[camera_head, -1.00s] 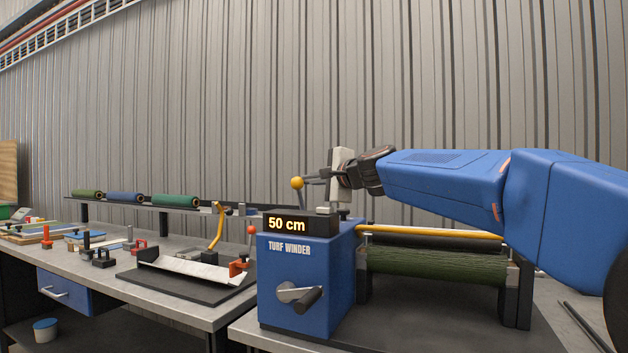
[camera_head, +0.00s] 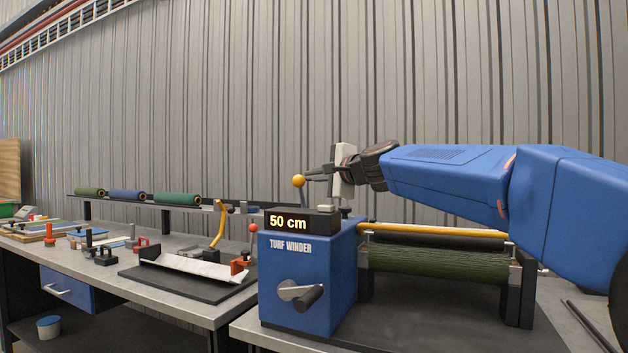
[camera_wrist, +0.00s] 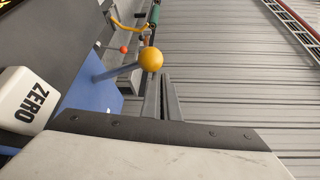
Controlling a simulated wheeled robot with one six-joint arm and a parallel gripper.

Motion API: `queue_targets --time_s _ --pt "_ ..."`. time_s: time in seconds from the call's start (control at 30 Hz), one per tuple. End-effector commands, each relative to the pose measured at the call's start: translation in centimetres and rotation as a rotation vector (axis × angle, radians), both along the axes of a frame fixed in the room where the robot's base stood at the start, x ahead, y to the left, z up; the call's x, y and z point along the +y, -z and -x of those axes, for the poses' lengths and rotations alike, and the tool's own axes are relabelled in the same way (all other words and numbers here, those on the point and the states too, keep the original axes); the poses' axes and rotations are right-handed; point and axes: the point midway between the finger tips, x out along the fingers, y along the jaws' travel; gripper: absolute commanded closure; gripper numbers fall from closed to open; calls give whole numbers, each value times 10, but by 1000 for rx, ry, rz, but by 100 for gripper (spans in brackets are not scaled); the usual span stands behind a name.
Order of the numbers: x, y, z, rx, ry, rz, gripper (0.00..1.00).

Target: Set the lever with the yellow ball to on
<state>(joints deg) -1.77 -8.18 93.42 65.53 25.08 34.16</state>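The lever's yellow ball (camera_head: 298,181) stands above the turf winder (camera_head: 300,270), at the back of its blue housing. In the wrist view the yellow ball (camera_wrist: 151,59) sits on a grey-blue shaft that slants up from the blue housing. My gripper (camera_head: 310,175) is beside the ball, on its right in the head view. In the wrist view its two fingers (camera_wrist: 163,80) lie close together, shut, with their tips just by the ball. I cannot tell whether they touch it. No on or off marking of the lever is readable.
A white button marked ZERO (camera_wrist: 28,100) is near my gripper. The winder's display (camera_head: 303,222) reads 50 cm, and a crank (camera_head: 300,293) is on its front. A red-ball lever (camera_head: 253,229) stands on the left bench. Turf rolls (camera_head: 178,198) lie on a rack behind it.

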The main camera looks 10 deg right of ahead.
Motion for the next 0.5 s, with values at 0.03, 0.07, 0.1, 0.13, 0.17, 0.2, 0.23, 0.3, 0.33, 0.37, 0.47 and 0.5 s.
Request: queue_targets --time_s 0.03,0.07,0.1,0.13,0.17,0.2,0.23,0.3,0.33,0.37,0.47,0.5 --pt "-4 -4 -3 -1 2 0 100" --pt "-5 -5 -5 -1 3 0 100" --pt "-7 -8 -6 -2 3 1 100" --pt "-9 -9 -8 -2 4 1 100" --pt "-10 -11 -9 -2 5 1 100" --pt "-13 -13 -11 -2 6 0 100" --pt "-14 -14 -9 -3 7 -2 100" --pt "-19 -11 0 -3 9 0 100" --pt "-21 -10 3 -2 8 -1 100" --pt "-22 -9 6 -2 8 -1 100" --pt "-29 -5 18 -2 9 -1 100" --pt "-32 -4 23 -2 10 -1 100"
